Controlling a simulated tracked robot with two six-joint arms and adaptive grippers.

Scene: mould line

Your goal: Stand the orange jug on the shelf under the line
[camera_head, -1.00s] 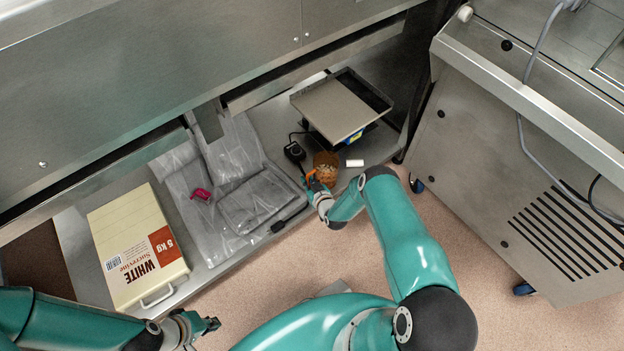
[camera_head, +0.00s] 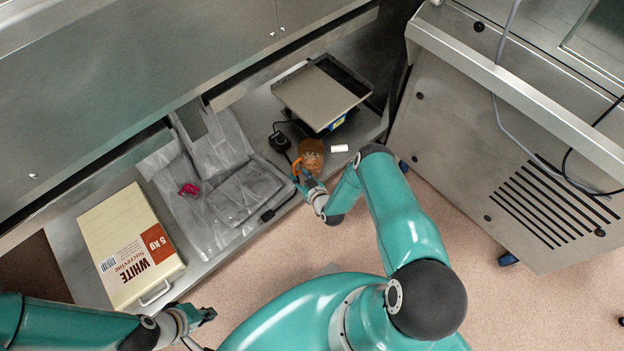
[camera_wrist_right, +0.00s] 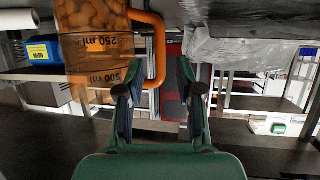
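The orange see-through jug (camera_head: 311,152) holds pale brown pieces and appears upright near the front edge of the shelf under the line (camera_head: 222,252). In the right wrist view the jug (camera_wrist_right: 95,45) fills the upper left, with its handle (camera_wrist_right: 158,50) toward my gripper. My right gripper (camera_head: 302,176) is at the jug's handle side. In the wrist view its fingers (camera_wrist_right: 160,80) are apart, with the handle in the gap between them; I see no finger closed on it. My left gripper (camera_head: 206,316) is at the lower left, away from the jug, its fingers too small to judge.
A scale with a flat pan (camera_head: 318,92) stands behind the jug. A small black device (camera_head: 280,142) and a white block (camera_head: 339,148) are close beside it. Grey plastic sheeting (camera_head: 220,170) with a pink item (camera_head: 189,190) and a cream box (camera_head: 128,245) occupy the left. A steel cabinet (camera_head: 500,150) stands right.

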